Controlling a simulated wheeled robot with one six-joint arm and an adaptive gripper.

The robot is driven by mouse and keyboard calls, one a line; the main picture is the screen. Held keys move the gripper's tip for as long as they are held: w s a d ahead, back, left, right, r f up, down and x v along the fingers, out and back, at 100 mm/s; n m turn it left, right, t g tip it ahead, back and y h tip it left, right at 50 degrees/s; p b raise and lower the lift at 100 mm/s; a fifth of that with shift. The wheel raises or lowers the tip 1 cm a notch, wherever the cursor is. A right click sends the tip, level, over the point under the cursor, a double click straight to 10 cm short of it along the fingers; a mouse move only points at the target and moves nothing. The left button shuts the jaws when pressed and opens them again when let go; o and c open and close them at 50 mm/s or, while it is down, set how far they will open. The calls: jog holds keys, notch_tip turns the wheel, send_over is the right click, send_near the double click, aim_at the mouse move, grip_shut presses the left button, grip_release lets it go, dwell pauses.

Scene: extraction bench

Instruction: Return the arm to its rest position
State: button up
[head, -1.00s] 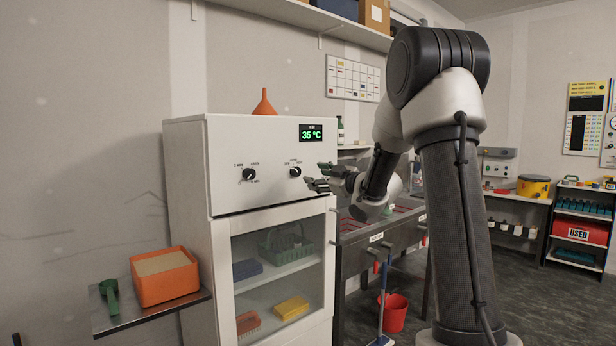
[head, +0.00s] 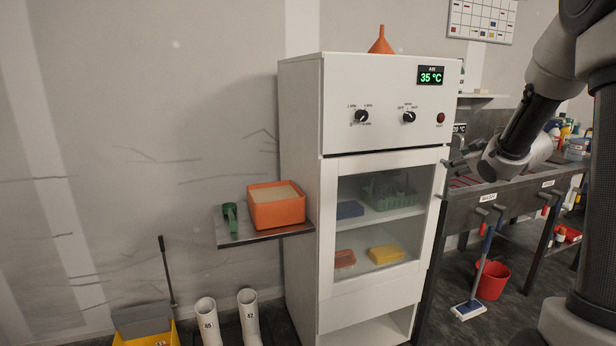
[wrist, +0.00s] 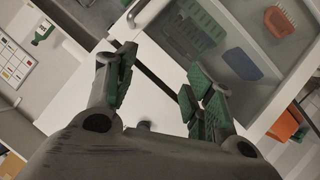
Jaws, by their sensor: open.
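My arm comes in from the right edge of the head view. The panel has a green display (head: 431,76) reading 35 °C, two black knobs (head: 361,116) and a red button (head: 440,118). The glass door (head: 380,220) is shut. The wrist view also shows the door side with a green rack (wrist: 203,22) behind it.
A side shelf (head: 265,236) holds an orange tub (head: 277,222) and a green scoop (head: 231,217). An orange funnel (head: 381,42) stands on the cabinet. The sink bench (head: 470,210) is close under my gripper. A red bucket (head: 492,281) and a mop (head: 470,305) are on the floor.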

jog(key=s+d+f+m+g+h, duration=0.1)
jog(key=s+f+m+g+h, duration=0.2)
jog(key=s, duration=0.6)
jog(key=s+d+f+m+g, duration=0.1)
jog(key=s+f+m+g, duration=0.25)
jog(key=s, duration=0.55)
jog(key=s+a+r+g+y, duration=0.1)
jog(key=s+a+r, duration=0.2)
jog(key=s+a, duration=0.4)
jog(key=s+a+r+g+y, duration=0.1)
jog(key=s+a+r, duration=0.2)
jog(key=s, duration=1.2)
jog(key=a, duration=0.3)
jog(key=shift+a+r+g+y, duration=0.2)
jog(key=shift+a+g+y, duration=0.1)
jog(key=shift+a+g, duration=0.05)
jog(key=shift+s, duration=0.1)
